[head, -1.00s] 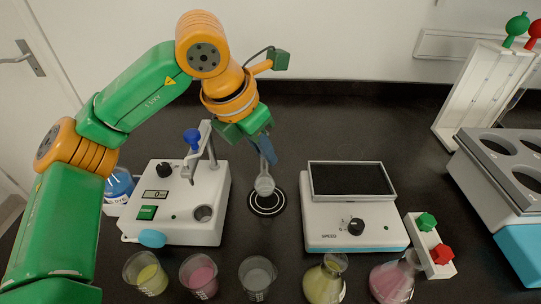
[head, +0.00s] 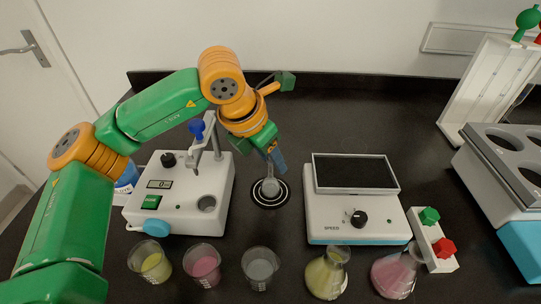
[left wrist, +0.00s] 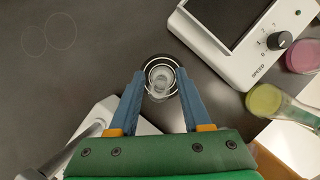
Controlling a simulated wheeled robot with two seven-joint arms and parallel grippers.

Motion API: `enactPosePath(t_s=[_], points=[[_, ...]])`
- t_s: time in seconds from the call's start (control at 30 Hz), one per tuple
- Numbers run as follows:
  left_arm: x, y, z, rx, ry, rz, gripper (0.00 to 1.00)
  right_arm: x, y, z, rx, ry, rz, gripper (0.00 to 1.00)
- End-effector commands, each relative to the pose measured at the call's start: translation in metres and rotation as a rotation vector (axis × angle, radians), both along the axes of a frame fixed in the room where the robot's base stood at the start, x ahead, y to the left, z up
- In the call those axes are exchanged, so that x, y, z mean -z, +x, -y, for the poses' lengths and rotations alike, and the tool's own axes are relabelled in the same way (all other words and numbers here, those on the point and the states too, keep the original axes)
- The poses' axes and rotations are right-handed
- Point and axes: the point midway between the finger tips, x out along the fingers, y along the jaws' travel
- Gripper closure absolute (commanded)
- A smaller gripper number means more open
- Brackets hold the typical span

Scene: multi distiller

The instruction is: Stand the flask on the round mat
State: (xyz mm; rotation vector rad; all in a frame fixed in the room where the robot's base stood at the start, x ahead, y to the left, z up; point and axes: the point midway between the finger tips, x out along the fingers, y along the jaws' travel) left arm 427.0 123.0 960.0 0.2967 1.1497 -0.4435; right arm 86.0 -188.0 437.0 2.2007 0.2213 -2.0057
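The clear flask (head: 270,187) stands upright on the round black mat (head: 257,203), inside its white rings. In the left wrist view the flask (left wrist: 160,78) is seen from above, near the middle of the ringed mat (left wrist: 147,91). My left gripper (head: 274,163) is just above and around the flask's upper part. In the left wrist view its blue fingers (left wrist: 160,75) are spread to either side of the flask, with a small gap visible on each side. The flask's neck is partly hidden by a finger in the head view. My right gripper is not in view.
A white device with a blue-knobbed stand (head: 170,208) is close left of the mat. A white speed-dial device (head: 350,225) stands to the right. Beakers (head: 205,268) and flasks (head: 327,275) line the front. Dark bench behind the mat is clear.

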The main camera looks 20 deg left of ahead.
Motion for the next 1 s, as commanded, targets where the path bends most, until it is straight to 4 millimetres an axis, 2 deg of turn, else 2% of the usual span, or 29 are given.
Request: enactPosePath(t_s=[0.1, 0.17, 0.23, 0.5, 0.6, 0.73, 1.0], points=[[-0.002, 0.000, 0.000, 0.000, 0.000, 0.000, 0.52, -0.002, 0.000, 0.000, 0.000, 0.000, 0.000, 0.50], [-0.008, 0.000, 0.000, 0.000, 0.000, 0.001, 0.52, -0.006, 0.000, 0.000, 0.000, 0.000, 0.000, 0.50], [-0.018, -0.004, -0.002, -0.001, -0.001, 0.004, 0.52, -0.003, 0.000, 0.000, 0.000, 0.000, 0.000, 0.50], [-0.088, -0.030, -0.017, 0.000, -0.001, 0.004, 0.52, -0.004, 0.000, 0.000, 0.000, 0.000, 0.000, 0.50], [-0.105, -0.036, -0.020, 0.000, -0.001, 0.003, 0.52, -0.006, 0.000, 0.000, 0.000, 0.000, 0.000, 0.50], [-0.114, -0.040, -0.022, 0.001, 0.000, 0.001, 0.52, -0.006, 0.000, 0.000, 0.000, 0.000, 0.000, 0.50], [-0.114, -0.041, -0.022, 0.001, 0.000, 0.000, 0.52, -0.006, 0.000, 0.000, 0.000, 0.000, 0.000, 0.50]])
